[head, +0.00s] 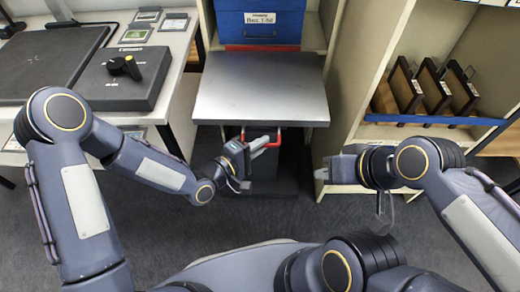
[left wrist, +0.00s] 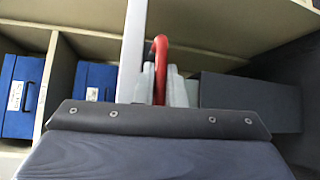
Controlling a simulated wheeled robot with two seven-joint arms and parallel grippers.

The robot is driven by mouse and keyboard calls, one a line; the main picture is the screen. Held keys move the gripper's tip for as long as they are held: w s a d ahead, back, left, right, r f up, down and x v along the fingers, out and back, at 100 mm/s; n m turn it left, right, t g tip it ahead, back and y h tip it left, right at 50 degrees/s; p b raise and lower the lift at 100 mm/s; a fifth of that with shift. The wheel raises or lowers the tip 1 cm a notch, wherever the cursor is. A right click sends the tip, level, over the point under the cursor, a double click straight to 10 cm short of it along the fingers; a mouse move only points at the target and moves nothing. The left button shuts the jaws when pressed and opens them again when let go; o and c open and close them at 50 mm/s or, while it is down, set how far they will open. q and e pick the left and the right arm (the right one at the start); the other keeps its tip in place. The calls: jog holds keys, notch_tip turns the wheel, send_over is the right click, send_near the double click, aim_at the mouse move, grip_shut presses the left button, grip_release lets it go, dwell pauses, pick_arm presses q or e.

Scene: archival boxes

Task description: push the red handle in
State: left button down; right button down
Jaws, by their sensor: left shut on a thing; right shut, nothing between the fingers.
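The red handle (head: 279,138) is at the front of a dark unit, just below the front edge of a grey metal shelf (head: 261,88). My left gripper (head: 266,144) reaches it from the left and is shut on it. In the left wrist view, the curved red handle (left wrist: 160,58) stands between the two grey fingers (left wrist: 160,88), with its lower part hidden. My right gripper (head: 326,171) is shut and empty, to the right of the handle and apart from it, near the foot of the right-hand shelving.
A blue box (head: 261,22) stands behind the grey shelf. A desk with a black device (head: 110,82) is at the left. Shelving with several dark upright holders (head: 428,87) and a blue front edge (head: 435,120) is at the right. Dark carpet (head: 225,222) in front is clear.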

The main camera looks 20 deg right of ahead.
pick_arm(q)
jog(key=c, duration=1.5)
grip_release()
jog(key=shift+p+v, duration=0.75)
jog(key=shift+v, duration=3.2)
pick_arm(e)
jog(key=shift+r, duration=0.75)
jog(key=c, duration=2.1)
grip_release()
